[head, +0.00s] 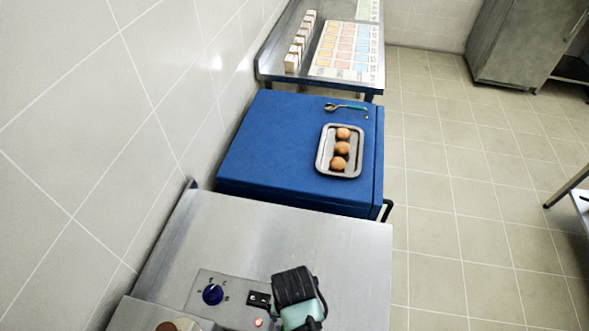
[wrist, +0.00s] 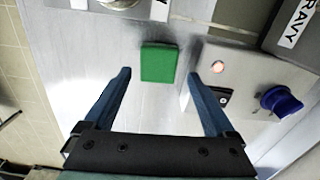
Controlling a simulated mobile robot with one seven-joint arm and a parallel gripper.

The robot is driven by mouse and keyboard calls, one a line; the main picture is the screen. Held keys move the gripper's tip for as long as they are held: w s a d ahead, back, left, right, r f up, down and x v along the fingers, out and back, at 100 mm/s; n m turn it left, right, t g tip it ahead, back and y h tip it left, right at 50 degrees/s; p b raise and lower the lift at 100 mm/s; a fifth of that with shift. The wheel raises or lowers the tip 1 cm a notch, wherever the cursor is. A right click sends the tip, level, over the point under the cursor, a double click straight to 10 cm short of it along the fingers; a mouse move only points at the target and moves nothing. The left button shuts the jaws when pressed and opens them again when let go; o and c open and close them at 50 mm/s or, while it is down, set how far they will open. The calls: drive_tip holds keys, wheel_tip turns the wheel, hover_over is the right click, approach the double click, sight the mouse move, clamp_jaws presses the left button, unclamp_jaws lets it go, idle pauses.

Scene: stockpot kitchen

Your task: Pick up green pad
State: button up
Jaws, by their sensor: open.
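The green pad (wrist: 159,63) is a small flat rectangle lying on the steel counter in the wrist view. My gripper (wrist: 160,78) is open above the counter, with the pad between and slightly beyond its two blue fingertips. No finger appears to touch the pad. In the head view my gripper (head: 296,305) is over the near steel counter, beside the control panel. The pad cannot be made out there.
A panel with a blue knob (head: 213,294) and a lit button (wrist: 217,67) is close to my right finger. A container labelled "RAVY" (wrist: 291,30) stands nearby. A blue cabinet (head: 262,140) holds a tray of eggs (head: 321,168) and a spoon (head: 346,107).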

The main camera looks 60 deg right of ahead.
drive_tip(key=shift+d+f+p, duration=0.15)
drive_tip(key=shift+f+p, duration=0.35)
drive_tip(key=shift+f, duration=2.35)
drive_tip(key=shift+c, duration=0.2)
drive_tip(key=c, duration=1.1)
drive_tip(key=shift+o, duration=0.2)
drive_tip(key=shift+r, duration=0.1)
drive_tip(key=shift+r+b, duration=0.35)
drive_tip(key=shift+r, duration=4.6)
